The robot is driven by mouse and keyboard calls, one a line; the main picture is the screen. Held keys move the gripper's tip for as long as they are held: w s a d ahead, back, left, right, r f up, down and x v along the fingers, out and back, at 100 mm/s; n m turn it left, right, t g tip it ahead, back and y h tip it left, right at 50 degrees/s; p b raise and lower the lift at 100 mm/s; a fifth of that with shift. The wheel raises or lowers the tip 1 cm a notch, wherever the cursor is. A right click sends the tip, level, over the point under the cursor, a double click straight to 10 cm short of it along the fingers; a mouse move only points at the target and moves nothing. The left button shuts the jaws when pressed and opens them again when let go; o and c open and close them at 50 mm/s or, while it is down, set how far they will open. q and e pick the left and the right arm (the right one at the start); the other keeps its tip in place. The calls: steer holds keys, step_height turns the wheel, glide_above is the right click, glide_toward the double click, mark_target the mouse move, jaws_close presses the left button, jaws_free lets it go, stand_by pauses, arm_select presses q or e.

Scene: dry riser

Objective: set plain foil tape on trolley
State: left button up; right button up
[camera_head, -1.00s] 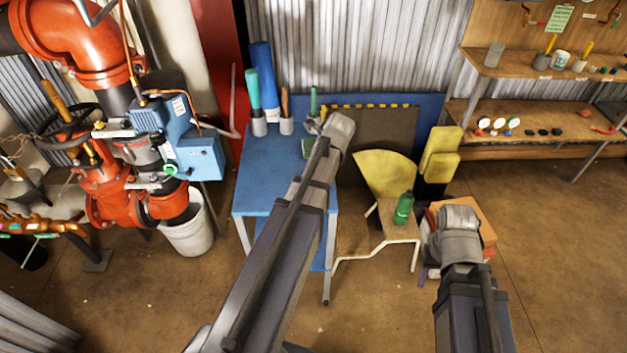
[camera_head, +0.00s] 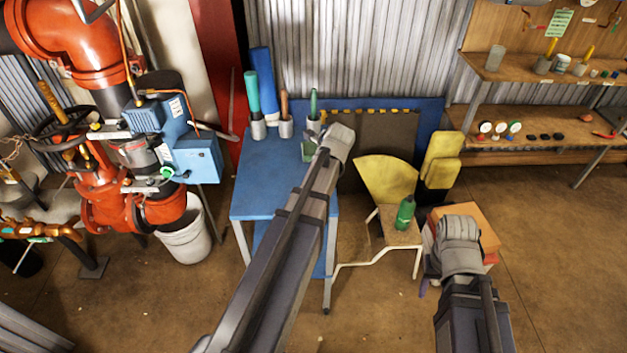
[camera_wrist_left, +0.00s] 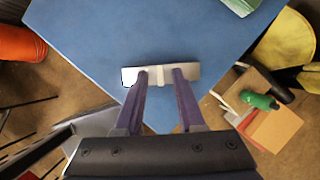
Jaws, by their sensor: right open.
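The blue-topped table (camera_head: 262,190), possibly the trolley, stands in the middle of the head view; its blue top (camera_wrist_left: 85,45) fills much of the left wrist view. My left gripper (camera_wrist_left: 161,74) is over its corner, with two purple fingers apart. A silver bar-like piece (camera_wrist_left: 128,77) with a pale middle lies across the fingertips. I cannot tell whether it is the foil tape, or whether it is held or lies below. My left fingers are hidden in the head view. My right gripper (camera_head: 427,287) is open beside an orange box, mostly hidden by its wrist.
Cups with rolled or handled items (camera_head: 286,127) stand at the table's back. A green bottle (camera_head: 405,213) stands on a chair (camera_head: 386,172) right of the table. A white bucket (camera_head: 185,240) and red pipework (camera_head: 60,40) are at left. Shelves (camera_head: 545,150) are at right.

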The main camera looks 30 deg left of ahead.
arm_select(q)
steer(key=shift+r, duration=0.15)
steer(key=p+v, duration=1.1)
steer(key=shift+d+r, duration=0.2)
steer(key=shift+r, duration=0.15)
steer(key=shift+s, duration=0.15)
steer(key=s+d+n+h, duration=0.1)
steer(key=s+d+n, duration=0.4)
steer(key=d, duration=0.3)
steer(key=s+d+f+n+h, duration=0.1)
steer(key=s+d+n, duration=0.4)
steer(key=d, duration=0.3)
steer(key=s+d+n+g+h, duration=0.1)
steer(key=s+d+n, duration=0.4)
steer(key=d, duration=0.4)
steer(key=shift+f+n, duration=0.3)
steer(key=shift+n, duration=0.6)
steer(key=shift+s+a, duration=0.1)
steer(key=shift+a, duration=0.05)
